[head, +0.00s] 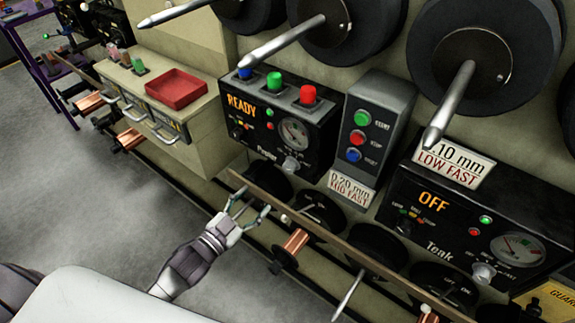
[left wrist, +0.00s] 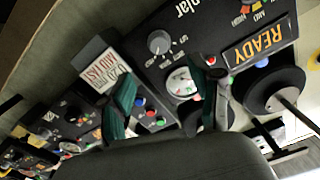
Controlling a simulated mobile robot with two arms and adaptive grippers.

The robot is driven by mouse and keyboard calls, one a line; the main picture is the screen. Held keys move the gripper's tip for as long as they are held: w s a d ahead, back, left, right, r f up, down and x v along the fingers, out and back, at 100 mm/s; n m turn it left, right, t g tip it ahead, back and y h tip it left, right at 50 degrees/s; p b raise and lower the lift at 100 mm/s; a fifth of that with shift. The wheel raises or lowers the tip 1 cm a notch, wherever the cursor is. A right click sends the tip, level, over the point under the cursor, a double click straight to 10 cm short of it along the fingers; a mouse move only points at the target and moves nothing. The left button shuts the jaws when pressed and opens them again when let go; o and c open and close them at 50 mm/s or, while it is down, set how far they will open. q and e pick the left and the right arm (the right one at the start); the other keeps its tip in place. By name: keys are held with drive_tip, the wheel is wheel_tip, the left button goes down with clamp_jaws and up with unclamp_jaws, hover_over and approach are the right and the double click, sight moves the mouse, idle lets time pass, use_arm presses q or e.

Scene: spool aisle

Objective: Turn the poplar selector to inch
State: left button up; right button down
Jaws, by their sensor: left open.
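The poplar panel (head: 240,125) is a black box with a lit READY sign, a gauge and several buttons on top. Its selector (head: 291,165) is a small grey knob low on the front, beside the partly hidden name. In the left wrist view the selector (left wrist: 158,43) shows above the gauge, near the letters "plar"; I cannot read its setting. My left gripper (head: 252,204) is open and empty, below and in front of the panel, apart from the knob. In the left wrist view its two fingers (left wrist: 168,92) stand wide apart. My right gripper is not in view.
A grey button box (head: 375,125) with a "0.20 mm MID FAST" card stands right of the panel. The Teak panel (head: 470,225) shows OFF. A long brown rail (head: 330,238) with copper spools runs below. Metal spindles stick out above. A red tray (head: 176,90) is left.

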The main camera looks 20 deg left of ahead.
sight(287, 169)
use_arm(q)
drive_tip(key=x, duration=0.6)
drive_tip(key=p+x, duration=0.1)
drive_tip(key=x, duration=0.5)
drive_tip(key=shift+w+d+r, duration=0.25)
drive_tip(key=shift+w+d, duration=0.05)
drive_tip(key=shift+d, duration=0.05)
drive_tip(key=shift+w+d, duration=0.15)
drive_tip(key=shift+w, duration=0.35)
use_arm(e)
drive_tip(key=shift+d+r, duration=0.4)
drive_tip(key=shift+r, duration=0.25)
use_arm(q)
drive_tip(key=shift+c, duration=0.9)
drive_tip(key=c, duration=1)
drive_tip(key=shift+o, duration=0.2)
